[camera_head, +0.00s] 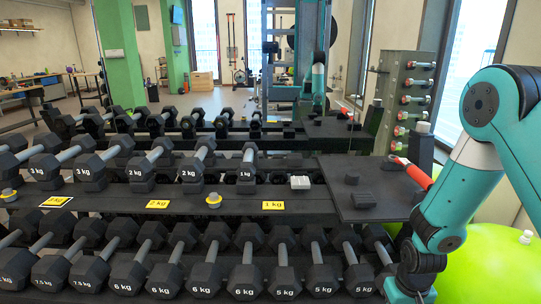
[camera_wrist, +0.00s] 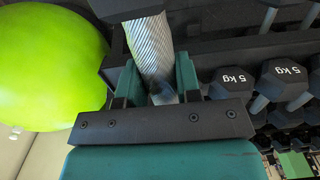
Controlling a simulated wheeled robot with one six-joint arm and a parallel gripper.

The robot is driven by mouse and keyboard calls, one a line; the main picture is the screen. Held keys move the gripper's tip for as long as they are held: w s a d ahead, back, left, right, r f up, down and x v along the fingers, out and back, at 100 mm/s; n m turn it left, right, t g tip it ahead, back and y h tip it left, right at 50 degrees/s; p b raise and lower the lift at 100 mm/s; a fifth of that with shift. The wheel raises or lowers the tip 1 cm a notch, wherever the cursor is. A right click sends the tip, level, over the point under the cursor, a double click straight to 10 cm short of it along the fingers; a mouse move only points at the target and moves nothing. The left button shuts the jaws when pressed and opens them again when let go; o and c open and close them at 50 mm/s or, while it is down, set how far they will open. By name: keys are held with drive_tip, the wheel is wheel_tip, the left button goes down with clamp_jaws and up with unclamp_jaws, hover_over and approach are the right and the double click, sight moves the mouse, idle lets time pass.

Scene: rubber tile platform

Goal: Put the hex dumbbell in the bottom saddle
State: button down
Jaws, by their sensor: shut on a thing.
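My gripper (camera_wrist: 160,88) is shut around the ribbed metal handle (camera_wrist: 149,45) of the hex dumbbell. One dark head of this dumbbell (camera_wrist: 122,8) shows at the top edge of the wrist view; the other end is hidden behind the gripper. In the head view my arm reaches down at the lower right, and the gripper and held dumbbell are out of sight. I cannot make out an empty bottom saddle in either view; the lower rack tier is packed with dumbbells where it shows.
Several 5 kg and 6 kg dumbbells (camera_head: 284,270) fill the lower tier beside my arm. Lighter dumbbells (camera_head: 247,172) stand on the upper tier. A dark platform (camera_head: 385,180) with small black blocks (camera_head: 363,200) lies right of it. A green ball (camera_head: 490,265) sits behind my arm.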

wheel_tip(320, 180, up, 6)
drive_tip(key=p, duration=0.3)
drive_tip(key=shift+f+p, duration=0.1)
drive_tip(key=shift+p, duration=0.3)
